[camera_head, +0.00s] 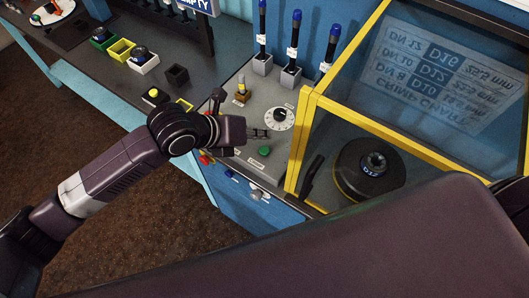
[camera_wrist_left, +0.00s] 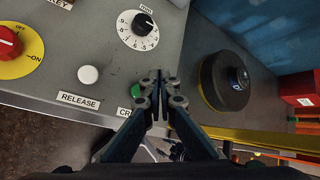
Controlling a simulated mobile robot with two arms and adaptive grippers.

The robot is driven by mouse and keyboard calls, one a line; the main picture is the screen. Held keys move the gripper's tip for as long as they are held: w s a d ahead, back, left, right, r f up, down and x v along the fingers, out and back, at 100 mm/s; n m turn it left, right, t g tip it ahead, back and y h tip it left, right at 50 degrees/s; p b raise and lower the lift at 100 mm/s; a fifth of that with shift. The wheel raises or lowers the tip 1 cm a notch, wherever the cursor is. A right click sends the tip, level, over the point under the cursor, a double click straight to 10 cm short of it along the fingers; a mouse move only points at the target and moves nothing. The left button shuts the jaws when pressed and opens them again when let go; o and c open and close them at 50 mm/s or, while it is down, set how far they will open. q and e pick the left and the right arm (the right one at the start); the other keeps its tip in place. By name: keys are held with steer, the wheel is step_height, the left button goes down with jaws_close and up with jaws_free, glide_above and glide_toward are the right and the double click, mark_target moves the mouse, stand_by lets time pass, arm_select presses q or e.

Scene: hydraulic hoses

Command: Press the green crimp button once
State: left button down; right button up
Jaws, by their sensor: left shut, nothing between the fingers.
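The green crimp button (camera_head: 265,150) sits on the grey sloped control panel (camera_head: 285,150), just below the numbered dial (camera_head: 279,118). It also shows in the left wrist view (camera_wrist_left: 135,91), partly hidden behind my fingers, with the CRIMP label largely covered. My left gripper (camera_head: 262,133) is shut and empty, over the panel between the dial and the green button. In the left wrist view its fingertips (camera_wrist_left: 160,76) appear just right of the button. I cannot tell the height of the fingertips above the panel. My right gripper is out of view.
A white RELEASE button (camera_wrist_left: 88,74) and a red knob on a yellow plate (camera_wrist_left: 8,42) lie left of the green button. A yellow-framed clear guard (camera_head: 300,145) stands right, with the round black crimp head (camera_head: 368,170) behind it. Colored bins (camera_head: 121,49) line the bench.

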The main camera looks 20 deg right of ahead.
mark_target(262, 151)
arm_select(q)
step_height(262, 151, down, 4)
steer(key=shift+f+b, duration=0.1)
steer(key=shift+b, duration=1.05)
stand_by(0.4)
steer(key=shift+f, duration=0.4)
steer(key=shift+f+b, duration=0.5)
steer(key=shift+b, duration=0.1)
stand_by(0.7)
steer(key=shift+r, duration=0.1)
steer(key=shift+r+p, duration=0.75)
steer(key=shift+r, duration=0.1)
